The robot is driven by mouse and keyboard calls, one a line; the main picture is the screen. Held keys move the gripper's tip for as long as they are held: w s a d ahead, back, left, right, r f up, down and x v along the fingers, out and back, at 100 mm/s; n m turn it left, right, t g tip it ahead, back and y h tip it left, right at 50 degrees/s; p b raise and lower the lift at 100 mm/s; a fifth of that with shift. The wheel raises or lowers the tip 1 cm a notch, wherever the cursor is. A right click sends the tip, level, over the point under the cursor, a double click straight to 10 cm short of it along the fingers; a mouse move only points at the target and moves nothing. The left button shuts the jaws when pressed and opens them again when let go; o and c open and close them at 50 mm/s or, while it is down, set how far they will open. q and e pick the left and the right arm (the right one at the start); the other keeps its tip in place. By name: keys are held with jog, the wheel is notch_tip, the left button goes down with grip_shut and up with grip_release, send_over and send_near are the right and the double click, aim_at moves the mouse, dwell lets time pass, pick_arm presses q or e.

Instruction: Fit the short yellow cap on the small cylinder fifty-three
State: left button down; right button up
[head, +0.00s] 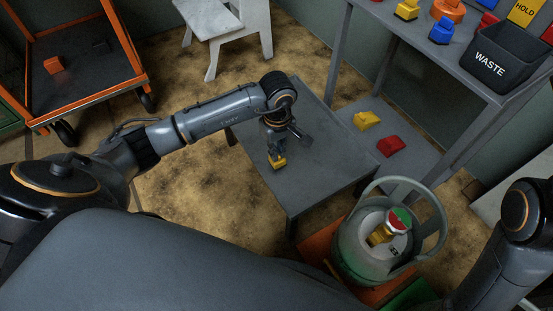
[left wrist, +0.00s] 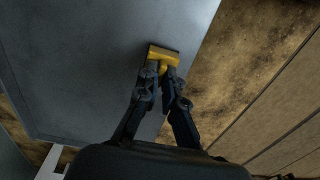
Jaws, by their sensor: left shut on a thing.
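The yellow cap (head: 279,162) is at the grey low table's top, under my left gripper (head: 277,148). In the left wrist view my left gripper (left wrist: 165,84) is shut on the upright part of the yellow cap (left wrist: 163,53), whose wider bar shows beyond the fingertips. I cannot tell whether the cap touches the table. A small grey-green cylinder (head: 350,246) with a ring collar stands at the lower right, apart from the gripper. A brass valve (head: 379,235) with a red, white and green top sits inside the collar. A small dark label by the valve is too small to read surely. My right gripper is out of view.
The grey table (head: 318,180) is otherwise bare. A shelf at the right holds a yellow block (head: 367,120) and a red block (head: 391,146) below, and a dark WASTE bin (head: 496,66) and several coloured pieces above. An orange cart (head: 85,100) and a white stool (head: 222,32) stand behind.

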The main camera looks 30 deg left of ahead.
pick_arm(q)
jog(key=shift+r+p, duration=0.8)
jog(key=shift+r, duration=0.35)
jog(key=shift+r, duration=0.1)
